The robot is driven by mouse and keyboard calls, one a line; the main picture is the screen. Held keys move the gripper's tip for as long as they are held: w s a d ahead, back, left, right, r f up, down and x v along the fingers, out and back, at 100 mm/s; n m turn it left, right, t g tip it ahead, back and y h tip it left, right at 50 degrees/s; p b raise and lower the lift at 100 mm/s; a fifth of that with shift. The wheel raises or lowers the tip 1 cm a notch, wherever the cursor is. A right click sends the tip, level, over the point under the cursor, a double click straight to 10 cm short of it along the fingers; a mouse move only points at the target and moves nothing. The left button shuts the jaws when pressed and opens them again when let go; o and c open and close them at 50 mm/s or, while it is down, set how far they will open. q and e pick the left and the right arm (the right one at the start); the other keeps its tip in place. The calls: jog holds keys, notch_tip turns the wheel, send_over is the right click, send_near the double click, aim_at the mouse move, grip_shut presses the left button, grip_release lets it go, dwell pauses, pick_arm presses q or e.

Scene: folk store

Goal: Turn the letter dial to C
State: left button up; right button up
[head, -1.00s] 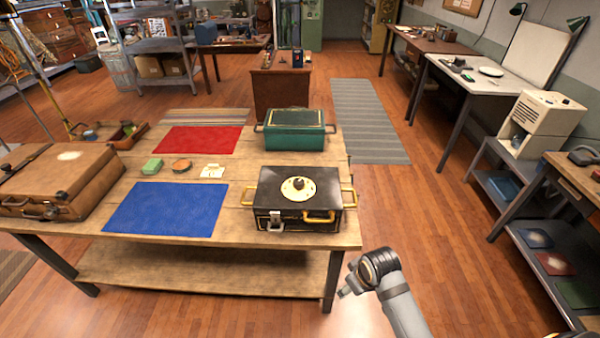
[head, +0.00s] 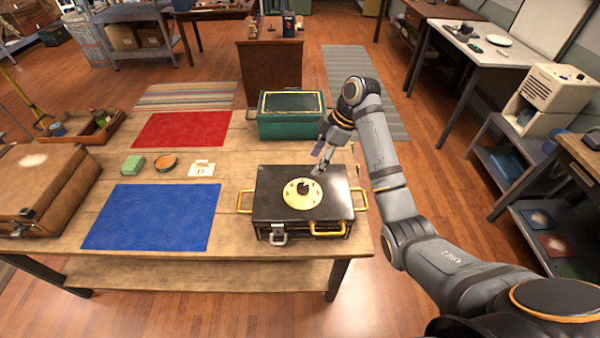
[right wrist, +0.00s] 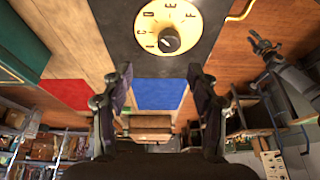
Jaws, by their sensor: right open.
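The black case (head: 265,200) lies flat on the wooden table, with a round cream letter dial (head: 290,200) on its lid. A dark knob (head: 303,188) stands at the dial's centre. In the right wrist view the dial (right wrist: 188,22) shows letters including D, E and F around the knob (right wrist: 168,40). I cannot tell which letter the knob points to. My right gripper (head: 319,168) is open and empty above the lid's back right part, apart from the knob. My left gripper (right wrist: 262,43) shows small in the right wrist view; its jaws are unclear.
A green box (head: 290,122) stands behind the case. A blue mat (head: 150,218), red mat (head: 182,129), green block (head: 133,165), orange round tin (head: 165,162) and small white card (head: 202,168) lie left. A brown suitcase (head: 45,190) is at the far left.

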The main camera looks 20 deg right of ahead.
aim_at(303, 186)
pick_arm(q)
jog(key=s+f+g+b, duration=0.1)
jog(key=s+f+b, duration=0.1)
jog(key=s, duration=0.9)
pick_arm(e)
jog(key=x, duration=0.2)
jog(key=s+p+x, duration=0.1)
jog(key=x, duration=0.4)
jog(key=shift+s+a, duration=0.2)
jog(key=shift+a, duration=0.05)
jog(key=shift+p+x, duration=0.3)
jog(key=shift+x, duration=0.75)
jog(key=shift+s+f, duration=0.1)
jog(key=shift+f, duration=0.15)
jog(key=shift+c, duration=2.3)
jog(key=c, duration=0.7)
pick_arm(q)
jog(key=shift+t, duration=0.3)
jog(key=w, duration=0.2)
jog(key=w+r, duration=0.1)
jog(key=w, duration=0.2)
jog(key=shift+w, duration=0.35)
